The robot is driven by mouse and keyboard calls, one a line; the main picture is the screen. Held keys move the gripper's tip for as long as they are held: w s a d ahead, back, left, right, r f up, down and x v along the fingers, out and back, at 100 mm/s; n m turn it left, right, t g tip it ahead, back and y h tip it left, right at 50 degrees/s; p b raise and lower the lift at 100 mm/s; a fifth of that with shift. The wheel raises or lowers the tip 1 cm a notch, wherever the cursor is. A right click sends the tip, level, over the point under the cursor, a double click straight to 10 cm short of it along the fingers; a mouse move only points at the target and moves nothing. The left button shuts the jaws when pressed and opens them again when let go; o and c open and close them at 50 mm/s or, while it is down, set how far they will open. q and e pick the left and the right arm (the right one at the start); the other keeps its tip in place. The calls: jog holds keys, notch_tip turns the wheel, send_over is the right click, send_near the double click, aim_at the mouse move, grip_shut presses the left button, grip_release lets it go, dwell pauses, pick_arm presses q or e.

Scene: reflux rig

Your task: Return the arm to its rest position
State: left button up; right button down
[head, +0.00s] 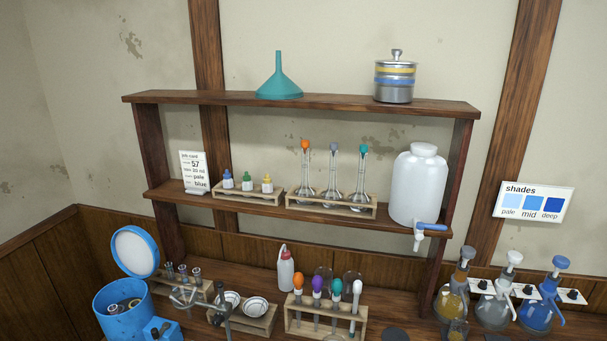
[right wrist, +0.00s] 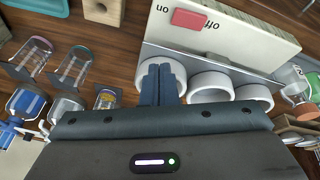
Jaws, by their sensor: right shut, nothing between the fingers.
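My right gripper (right wrist: 160,72) shows in the right wrist view with its two dark blue fingers together and nothing between them. Its fingertips overlap one of several white rings (right wrist: 210,87) in the picture; I cannot tell whether they touch. The rings lie beside a pale panel (right wrist: 235,38) marked "on" and "off" with a red switch (right wrist: 189,19). Neither gripper shows in the head view, so my left gripper is out of sight.
A wooden shelf (head: 300,103) holds a teal funnel (head: 279,80), a metal pot (head: 395,80) and a white jug (head: 418,185). Below stand a blue drum (head: 122,312), racks and coloured-liquid flasks (head: 541,312). In the wrist view, glassware (right wrist: 73,65) stands left of the fingers.

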jog(key=s+a, duration=0.3)
jog(key=s, duration=0.6)
jog(key=s+a, duration=0.4)
jog(key=s, duration=0.5)
jog(key=d+f+g+b, duration=0.25)
jog(key=f+b, duration=0.55)
jog(key=f, duration=3.2)
jog(key=s+d+f+b, duration=0.1)
jog(key=s+f+b, duration=0.2)
jog(key=s+f, duration=0.6)
jog(key=s+f+b, duration=0.3)
jog(key=s+f, duration=0.6)
jog(key=f, duration=0.5)
jog(key=shift+s+d+f, duration=0.3)
jog(key=shift+d, duration=0.05)
